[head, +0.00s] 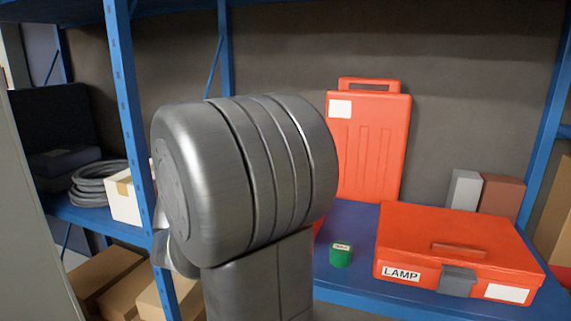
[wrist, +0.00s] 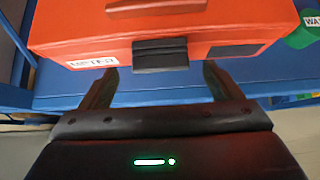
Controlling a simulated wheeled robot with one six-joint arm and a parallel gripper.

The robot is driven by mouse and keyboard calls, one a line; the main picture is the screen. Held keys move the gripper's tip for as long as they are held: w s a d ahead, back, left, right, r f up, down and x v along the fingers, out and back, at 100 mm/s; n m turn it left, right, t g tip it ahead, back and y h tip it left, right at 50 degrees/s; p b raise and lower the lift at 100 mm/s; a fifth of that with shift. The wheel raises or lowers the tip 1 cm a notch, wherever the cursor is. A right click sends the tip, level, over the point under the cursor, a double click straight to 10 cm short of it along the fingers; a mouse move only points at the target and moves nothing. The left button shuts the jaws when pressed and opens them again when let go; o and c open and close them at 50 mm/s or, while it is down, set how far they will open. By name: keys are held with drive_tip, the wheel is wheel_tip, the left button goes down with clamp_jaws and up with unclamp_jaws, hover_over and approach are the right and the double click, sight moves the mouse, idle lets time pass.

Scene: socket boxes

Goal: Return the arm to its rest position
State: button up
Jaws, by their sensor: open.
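My gripper (wrist: 159,72) shows in the wrist view with its two dark fingers apart and nothing between them. An orange case (wrist: 225,28) lies flat just beyond the fingertips, with a dark latch (wrist: 160,54) centred between them and a blurred white label at its left. I cannot tell whether the fingertips touch the case. In the head view my grey arm fills the middle, and my gripper does not show there.
An orange case labelled LAMP (head: 400,243) lies on the blue shelf (head: 350,276). A small green object (head: 341,256) stands beside it. An upright orange case (head: 368,150) stands behind. A blue post (head: 130,110) rises left of my arm, near a coiled cable (head: 92,184) and cardboard boxes (head: 105,275).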

drive_tip(key=b+x, duration=0.1)
drive_tip(key=x, duration=0.4)
drive_tip(key=shift+s+f, duration=0.15)
drive_tip(key=shift+f, duration=0.05)
drive_tip(key=shift+a+b, duration=0.15)
drive_tip(key=shift+b, duration=0.35)
drive_tip(key=shift+s+t+b, duration=0.35)
drive_tip(key=shift+t+b, duration=0.05)
drive_tip(key=shift+b, duration=0.5)
drive_tip(key=t+b, duration=0.1)
drive_tip(key=b, duration=0.3)
drive_tip(key=shift+s+a+f+h, duration=0.1)
drive_tip(key=shift+s+f+h, duration=0.1)
drive_tip(key=shift+h, duration=0.2)
drive_tip(key=t+b, duration=0.1)
drive_tip(key=b, duration=0.3)
drive_tip(key=s+t+b, duration=0.1)
drive_tip(key=b, duration=0.3)
drive_tip(key=shift+s+a+f+t+h+b, duration=0.1)
drive_tip(key=shift+a+f+t+h+b, duration=0.1)
drive_tip(key=shift+f+t+h+b, duration=0.15)
drive_tip(key=t+b, duration=0.1)
drive_tip(key=b, duration=0.4)
drive_tip(key=s+f+t+h+b, duration=0.1)
drive_tip(key=t+b, duration=0.1)
drive_tip(key=b, duration=0.3)
drive_tip(key=shift+a+f, duration=0.1)
drive_tip(key=shift+a, duration=0.1)
